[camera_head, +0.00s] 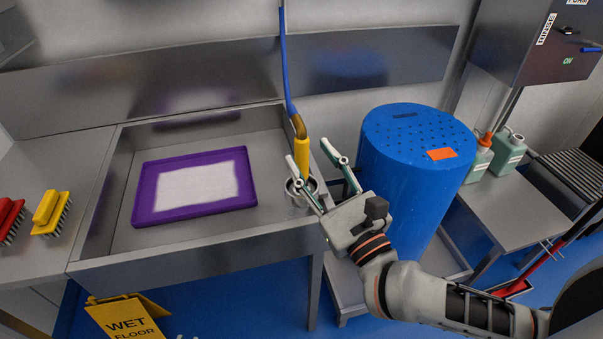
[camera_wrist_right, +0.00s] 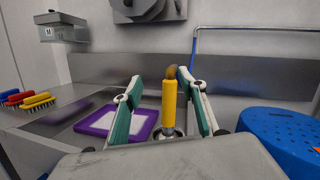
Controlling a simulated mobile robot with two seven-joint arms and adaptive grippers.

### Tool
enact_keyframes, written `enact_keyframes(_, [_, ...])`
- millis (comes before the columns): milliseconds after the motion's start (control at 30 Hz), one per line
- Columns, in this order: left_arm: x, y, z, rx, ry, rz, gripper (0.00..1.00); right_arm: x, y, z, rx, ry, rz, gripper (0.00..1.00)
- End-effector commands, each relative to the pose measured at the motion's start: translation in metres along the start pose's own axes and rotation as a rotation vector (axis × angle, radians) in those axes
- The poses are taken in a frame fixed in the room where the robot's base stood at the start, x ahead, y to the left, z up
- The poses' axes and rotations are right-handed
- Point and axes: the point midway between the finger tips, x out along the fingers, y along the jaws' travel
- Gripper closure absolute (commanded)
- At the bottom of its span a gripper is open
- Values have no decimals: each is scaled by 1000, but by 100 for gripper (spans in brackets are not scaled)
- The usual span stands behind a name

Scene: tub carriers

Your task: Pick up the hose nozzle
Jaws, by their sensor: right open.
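The hose nozzle (camera_head: 301,153) is a yellow upright cylinder with a brown neck, on the end of a blue hose (camera_head: 287,70). It stands in a round metal holder (camera_head: 291,187) at the right side of the steel sink. My right gripper (camera_head: 310,172) is open, with its fingers pointing toward the nozzle. In the right wrist view the nozzle (camera_wrist_right: 169,108) shows upright between the two green-padded fingers, with gaps on both sides. I cannot tell how deep between the fingers it is. My left gripper is not in view.
A purple tray (camera_head: 147,190) lies in the sink. A blue perforated tub (camera_head: 415,150) stands close right of my gripper. Yellow and red brushes (camera_head: 47,207) lie on the left counter. Bottles (camera_head: 508,152) stand at right. A yellow wet-floor sign (camera_head: 125,318) is below the sink.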

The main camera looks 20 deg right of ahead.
Motion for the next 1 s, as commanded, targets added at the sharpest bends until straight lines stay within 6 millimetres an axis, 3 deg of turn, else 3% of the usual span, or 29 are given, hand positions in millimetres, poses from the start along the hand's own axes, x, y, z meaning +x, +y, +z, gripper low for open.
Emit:
enact_keyframes(100, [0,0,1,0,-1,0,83,-2,-5,-36,134,137,-25,59])
enact_keyframes(233, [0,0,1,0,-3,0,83,-5,-7,-57,205,215,-45,59])
enact_keyframes(567, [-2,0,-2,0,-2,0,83,24,-8,-65,216,227,-50,59])
enact_keyframes(833, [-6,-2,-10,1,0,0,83,60,-6,-69,213,225,-50,59])
enact_keyframes(1000, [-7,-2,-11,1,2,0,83,71,-6,-73,214,227,-49,59])
